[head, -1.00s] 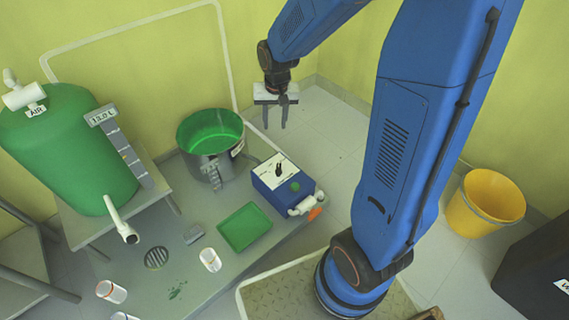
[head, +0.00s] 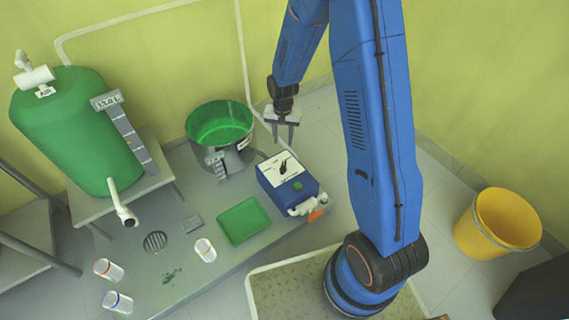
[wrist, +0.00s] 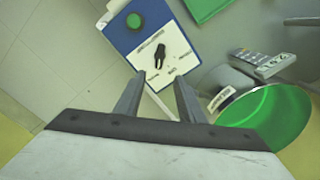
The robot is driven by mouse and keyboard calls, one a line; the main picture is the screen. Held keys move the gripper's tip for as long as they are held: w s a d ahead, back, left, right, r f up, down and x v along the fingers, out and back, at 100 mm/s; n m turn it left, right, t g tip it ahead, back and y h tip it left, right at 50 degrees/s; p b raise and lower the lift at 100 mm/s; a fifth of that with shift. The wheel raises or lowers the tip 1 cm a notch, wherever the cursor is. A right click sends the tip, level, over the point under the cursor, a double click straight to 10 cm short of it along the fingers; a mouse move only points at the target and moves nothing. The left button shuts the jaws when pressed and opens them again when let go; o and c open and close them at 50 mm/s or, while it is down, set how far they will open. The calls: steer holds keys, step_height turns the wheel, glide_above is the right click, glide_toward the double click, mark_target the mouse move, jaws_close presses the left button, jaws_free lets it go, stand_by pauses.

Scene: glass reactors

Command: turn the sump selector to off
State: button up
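The sump selector is a black knob (head: 283,167) on the white top panel of a blue box (head: 297,190). The knob also shows in the wrist view (wrist: 159,57), with small labels around it that are too small to read. A green button (wrist: 134,21) is on the same box. My gripper (head: 284,141) is open and empty, fingers pointing down, above and just behind the box. In the wrist view its two fingers (wrist: 157,84) are apart, short of the knob, with nothing between them.
A metal pot with green inside (head: 220,128) stands left of the box. A green tray (head: 244,221) lies in front of it. A green tank (head: 75,135) is at left, a yellow bucket (head: 497,222) at right.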

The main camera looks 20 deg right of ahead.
mark_target(283, 166)
step_height(283, 166, down, 16)
steer(key=shift+f, duration=0.2)
stand_by(0.5)
jaws_close()
